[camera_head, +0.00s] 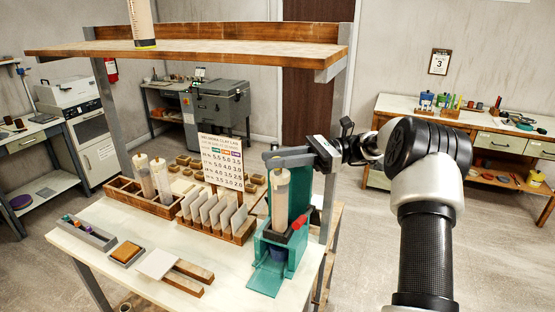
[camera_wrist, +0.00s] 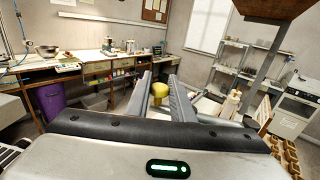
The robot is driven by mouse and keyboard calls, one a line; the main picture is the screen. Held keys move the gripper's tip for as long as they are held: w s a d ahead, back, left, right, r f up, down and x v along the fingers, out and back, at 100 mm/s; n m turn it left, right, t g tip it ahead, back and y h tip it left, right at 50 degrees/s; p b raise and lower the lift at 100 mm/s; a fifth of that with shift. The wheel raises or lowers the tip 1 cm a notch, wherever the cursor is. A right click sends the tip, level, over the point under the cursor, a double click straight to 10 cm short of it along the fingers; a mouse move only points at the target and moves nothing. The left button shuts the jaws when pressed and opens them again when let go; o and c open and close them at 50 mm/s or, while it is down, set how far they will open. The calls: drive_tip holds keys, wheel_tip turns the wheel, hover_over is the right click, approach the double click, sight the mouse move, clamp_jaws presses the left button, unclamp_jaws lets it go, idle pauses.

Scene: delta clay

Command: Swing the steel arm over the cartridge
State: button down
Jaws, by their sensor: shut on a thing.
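The teal press (camera_head: 282,246) stands at the table's front right corner, with a red handle (camera_head: 300,222) on its side. The pale cartridge (camera_head: 281,198) stands upright in it. My gripper (camera_head: 275,158) reaches in from the right, at the height of the cartridge's top. Grey bars cross there; I cannot separate the steel arm from my fingers in the head view. In the wrist view, my gripper (camera_wrist: 161,88) is shut on a yellow knob (camera_wrist: 160,90) between its fingertips. The knob's link to the steel arm is hidden, and whether the arm lies over the cartridge is unclear.
A wooden rack (camera_head: 152,201) with two upright cylinders and a holder of white cards (camera_head: 215,219) stand left of the press. A price-like sign (camera_head: 220,162) rises behind. A wooden shelf (camera_head: 190,48) spans overhead. The floor right of the table is clear.

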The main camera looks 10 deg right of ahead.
idle(0.4)
drive_tip(key=c, duration=1.6)
unclamp_jaws()
drive_tip(key=shift+r, duration=0.1)
wheel_tip(320, 180, up, 10)
drive_tip(key=shift+f, duration=0.1)
